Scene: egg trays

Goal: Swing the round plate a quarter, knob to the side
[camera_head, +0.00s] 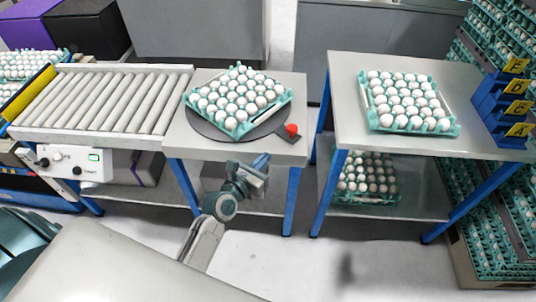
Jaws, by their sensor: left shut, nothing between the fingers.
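The round plate (205,128) is a dark disc on the small grey table, right of the roller conveyor. A short dark handle sticks out of it toward the front right, with a red knob (292,129) on its end. A teal tray of white eggs (238,132) sits on the plate, turned at an angle to the table edges. My left gripper (258,174) is shut and empty, in front of the table's front edge, left of and nearer than the knob, and apart from it. My right gripper is out of view.
The roller conveyor (105,100) adjoins the table on the left. A second table (345,110) on the right carries another egg tray (384,128) and blue lettered holders (496,108). A narrow gap separates the tables. Open floor lies in front.

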